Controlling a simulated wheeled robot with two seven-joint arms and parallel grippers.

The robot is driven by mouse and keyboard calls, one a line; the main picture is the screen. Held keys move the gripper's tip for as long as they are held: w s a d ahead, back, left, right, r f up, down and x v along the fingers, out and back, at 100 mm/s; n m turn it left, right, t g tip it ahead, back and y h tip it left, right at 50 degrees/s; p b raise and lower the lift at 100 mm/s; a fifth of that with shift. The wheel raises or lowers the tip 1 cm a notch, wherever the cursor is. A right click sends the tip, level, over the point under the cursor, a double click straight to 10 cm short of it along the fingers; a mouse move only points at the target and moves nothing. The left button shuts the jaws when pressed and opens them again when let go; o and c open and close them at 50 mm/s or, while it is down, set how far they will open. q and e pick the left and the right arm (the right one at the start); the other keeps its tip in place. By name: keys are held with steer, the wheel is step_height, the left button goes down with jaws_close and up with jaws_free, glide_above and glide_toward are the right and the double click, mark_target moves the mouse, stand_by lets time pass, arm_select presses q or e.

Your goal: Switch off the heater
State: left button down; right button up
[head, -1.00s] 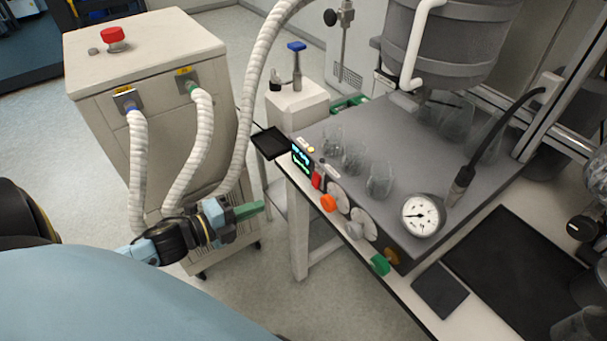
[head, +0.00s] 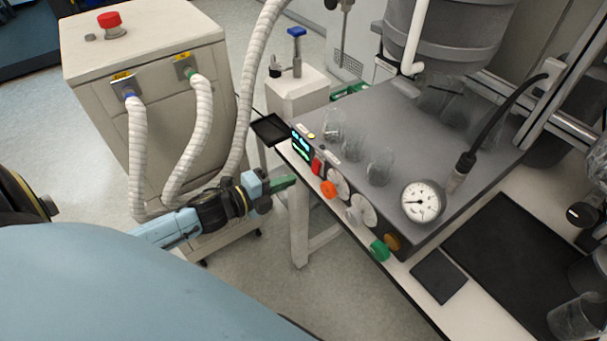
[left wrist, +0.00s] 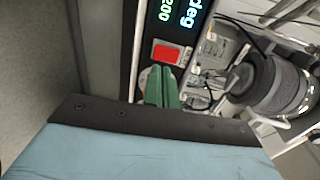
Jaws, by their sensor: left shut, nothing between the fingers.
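The heater unit is a grey box (head: 405,150) on the bench. Its front panel carries a lit display (head: 301,144), a red switch (head: 317,166), an orange knob (head: 328,189), a pale knob (head: 354,214) and a green knob (head: 379,250). My left gripper (head: 290,181) has green fingers, shut and empty, just left of the panel near the red switch. In the left wrist view the green fingertips (left wrist: 161,84) lie just below the red switch (left wrist: 167,54), with the display (left wrist: 175,18) above it. I cannot tell whether they touch. My right gripper is not in view.
A white cabinet (head: 150,60) with a red button and ribbed hoses stands at the left. Glass beakers (head: 380,168) and a round gauge (head: 422,202) are on top of the unit. A black mat (head: 515,260) lies on the bench at right. Floor is free below.

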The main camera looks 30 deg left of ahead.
mark_target(314, 171)
arm_select(q)
steer(key=shift+x, duration=2.75)
steer(key=b, duration=0.2)
steer(key=f+t+b, duration=0.1)
steer(key=shift+w+d+h+b, duration=0.2)
steer(key=shift+h+b, duration=0.2)
steer(key=shift+r, duration=0.45)
steer(key=shift+s+a+f, duration=0.15)
steer(key=shift+s+f, duration=0.05)
steer(key=shift+s, duration=0.05)
steer(key=f+v, duration=0.3)
steer(key=v, duration=1)
steer(key=shift+s, duration=0.25)
steer(key=shift+a+r, duration=0.1)
